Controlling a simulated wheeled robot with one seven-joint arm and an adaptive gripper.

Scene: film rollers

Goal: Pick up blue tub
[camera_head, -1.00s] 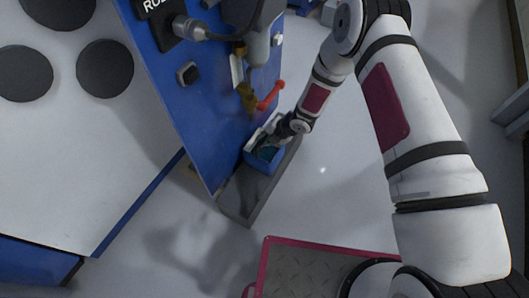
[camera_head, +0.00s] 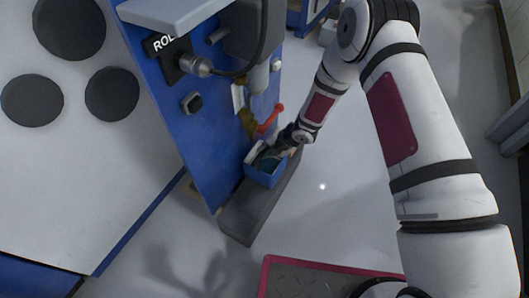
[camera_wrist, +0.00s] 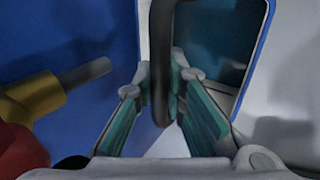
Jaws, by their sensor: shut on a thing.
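The blue tub (camera_head: 266,177) is an open-topped box by the blue machine panel, at the grey ledge in the head view. In the wrist view its blue rim (camera_wrist: 264,40) and dark teal inside show at the upper right. My gripper (camera_head: 277,153) is at the tub's top. In the wrist view my gripper (camera_wrist: 161,85) has its teal-padded fingers on either side of a dark upright bar (camera_wrist: 161,40), which looks like the tub's handle, and is shut on it. The tub's underside is hidden, so I cannot tell whether it touches the ledge.
The blue panel (camera_head: 205,150) stands close on the left. A red handle (camera_head: 270,119) and brass fitting (camera_head: 248,122) stick out near my gripper. The grey ledge (camera_head: 250,220) runs below the tub. Open floor (camera_head: 345,200) lies to the right.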

